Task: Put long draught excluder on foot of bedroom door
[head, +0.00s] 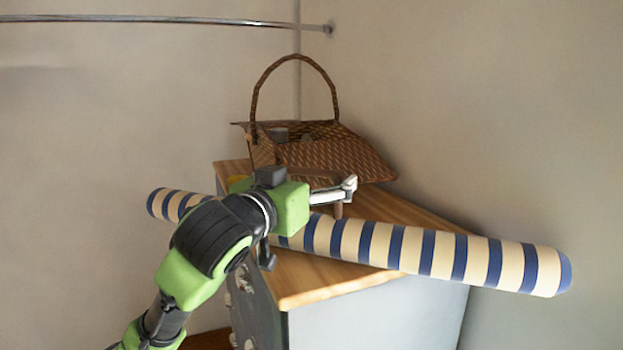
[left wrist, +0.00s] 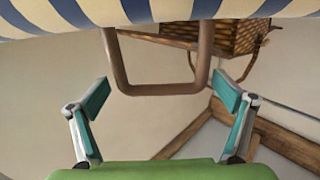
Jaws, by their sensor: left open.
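The long draught excluder (head: 405,248) is a roll with blue and cream stripes. It lies across the top of a chest of drawers, both ends sticking out past it. In the left wrist view the excluder (left wrist: 150,10) fills the top edge, and a brown U-shaped handle (left wrist: 160,90) stands out from it. My left gripper (head: 348,188) is at the excluder's middle. In the left wrist view its two fingers (left wrist: 163,95) are apart, one on each side of the handle, with gaps between. My right gripper and the bedroom door are not in view.
The chest of drawers (head: 310,278) has a wooden top and grey sides and stands in a corner. A brown wicker basket (head: 325,158) with a tall handle sits on it, close behind the excluder. A metal rail (head: 150,20) runs along the wall above.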

